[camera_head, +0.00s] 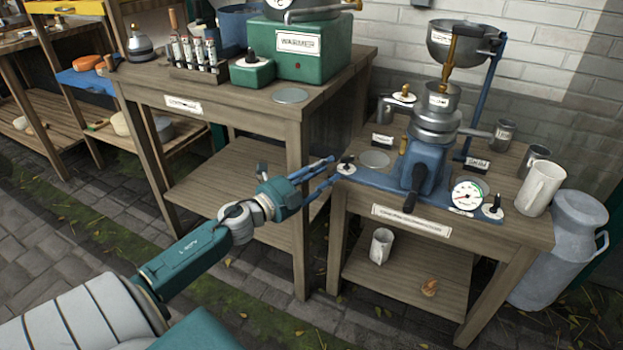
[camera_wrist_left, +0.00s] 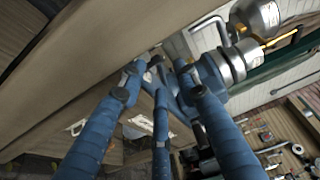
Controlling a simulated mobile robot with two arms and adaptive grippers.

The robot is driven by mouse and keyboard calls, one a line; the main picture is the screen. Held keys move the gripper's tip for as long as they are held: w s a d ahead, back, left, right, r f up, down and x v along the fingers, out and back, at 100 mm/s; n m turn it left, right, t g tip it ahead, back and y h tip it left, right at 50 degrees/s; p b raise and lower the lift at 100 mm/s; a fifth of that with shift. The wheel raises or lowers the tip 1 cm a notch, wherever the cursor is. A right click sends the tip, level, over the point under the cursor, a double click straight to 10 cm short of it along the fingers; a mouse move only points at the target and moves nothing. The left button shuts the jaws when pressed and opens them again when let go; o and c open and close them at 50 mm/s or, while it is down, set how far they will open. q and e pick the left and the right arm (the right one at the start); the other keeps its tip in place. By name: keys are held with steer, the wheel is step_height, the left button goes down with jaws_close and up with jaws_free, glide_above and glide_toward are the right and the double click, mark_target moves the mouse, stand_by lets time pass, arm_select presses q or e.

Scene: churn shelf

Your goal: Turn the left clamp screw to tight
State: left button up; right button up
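The left clamp screw (camera_head: 346,163) is a small dark knob with a white round plate, at the left end of the blue base (camera_head: 383,184) of the machine on the right table. My left gripper (camera_head: 335,169) reaches it from the left with its blue fingers spread and the tips close beside the knob. In the left wrist view the finger tips (camera_wrist_left: 158,68) stand apart, with the small dark knob (camera_wrist_left: 153,62) near or between them; I cannot tell whether they touch it. The right clamp screw (camera_head: 493,207) stands at the base's other end. My right gripper is not in view.
A pressure gauge (camera_head: 468,195) and a dark-handled lever (camera_head: 413,190) are on the machine's front. A white mug (camera_head: 541,189) stands at the table's right, beside a grey milk churn (camera_head: 567,245). A gap separates the tables.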

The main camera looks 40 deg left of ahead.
arm_select(q)
steer(key=shift+s+a+r, duration=0.1)
steer(key=shift+s+a, duration=0.05)
steer(key=shift+s, duration=1.2)
steer(key=shift+s+a, duration=0.1)
steer(key=shift+s, duration=1.25)
